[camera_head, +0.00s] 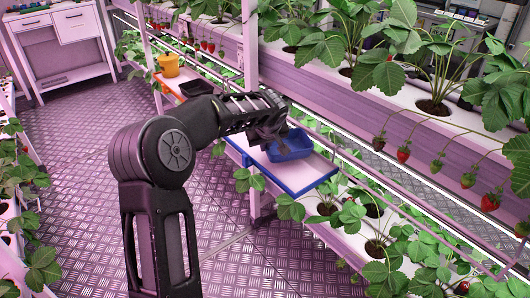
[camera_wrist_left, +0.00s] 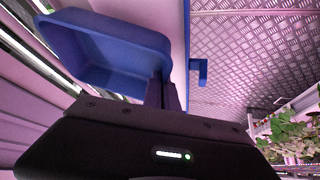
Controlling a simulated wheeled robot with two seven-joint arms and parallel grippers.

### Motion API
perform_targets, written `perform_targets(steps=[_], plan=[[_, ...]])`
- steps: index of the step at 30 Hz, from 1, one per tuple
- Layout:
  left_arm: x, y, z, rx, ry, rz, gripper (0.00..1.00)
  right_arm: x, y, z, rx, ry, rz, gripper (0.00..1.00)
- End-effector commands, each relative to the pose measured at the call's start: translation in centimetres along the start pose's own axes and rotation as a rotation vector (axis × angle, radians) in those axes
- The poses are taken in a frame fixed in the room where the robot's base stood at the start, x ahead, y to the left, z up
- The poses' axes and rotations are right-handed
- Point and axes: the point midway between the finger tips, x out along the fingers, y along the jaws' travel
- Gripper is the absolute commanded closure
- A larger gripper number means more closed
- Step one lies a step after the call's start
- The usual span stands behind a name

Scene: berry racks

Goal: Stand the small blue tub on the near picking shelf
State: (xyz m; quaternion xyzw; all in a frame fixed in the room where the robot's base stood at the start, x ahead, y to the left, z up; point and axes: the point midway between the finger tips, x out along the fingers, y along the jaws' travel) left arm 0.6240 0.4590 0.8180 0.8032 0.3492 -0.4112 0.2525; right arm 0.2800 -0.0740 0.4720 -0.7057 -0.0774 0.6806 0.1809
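The small blue tub (camera_head: 290,148) is upright, an open-topped box at the end of my left arm. It also shows large in the left wrist view (camera_wrist_left: 112,48). My left gripper (camera_head: 270,138) is at the tub's near-left side. In the left wrist view its fingers (camera_wrist_left: 163,90) are close together at the tub's wall and look shut on it. The near picking shelf (camera_head: 310,182), pale with a blue edge, lies directly under the tub. I cannot tell whether the tub touches the shelf or hangs just above it. My right gripper is not in view.
Strawberry plants and rails of the rack (camera_head: 380,95) crowd the right and back. The patterned metal floor at left is clear, with a white cabinet (camera_head: 70,45) behind.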

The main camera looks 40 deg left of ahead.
Motion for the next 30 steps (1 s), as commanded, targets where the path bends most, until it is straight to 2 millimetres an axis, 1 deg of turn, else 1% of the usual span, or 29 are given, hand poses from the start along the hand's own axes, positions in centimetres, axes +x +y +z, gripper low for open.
perform_targets(steps=[1,3,5,14,18,19,26,30], plan=[[0.9,-0.2,0.6,0.0,-0.003,-0.002,1.0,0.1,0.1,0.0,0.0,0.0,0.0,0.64],[1.7,-0.3,1.1,0.001,-0.002,-0.002,1.0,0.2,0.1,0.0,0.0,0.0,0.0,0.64],[2.1,-0.3,1.3,-0.001,-0.001,0.0,1.0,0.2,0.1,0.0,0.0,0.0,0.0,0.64],[2.2,-0.3,1.4,-0.001,0.0,0.001,1.0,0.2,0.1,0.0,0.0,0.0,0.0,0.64],[2.5,-0.3,1.6,-0.001,0.0,0.001,1.0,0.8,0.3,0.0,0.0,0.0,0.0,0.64],[2.4,-0.3,1.5,-0.001,0.0,0.0,0.96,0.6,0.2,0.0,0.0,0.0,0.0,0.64],[2.4,-0.3,1.5,-0.001,0.0,0.0,0.77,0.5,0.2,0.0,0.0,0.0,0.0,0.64],[2.4,-0.3,1.5,-0.001,0.0,0.0,0.76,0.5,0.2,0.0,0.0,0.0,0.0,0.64]])
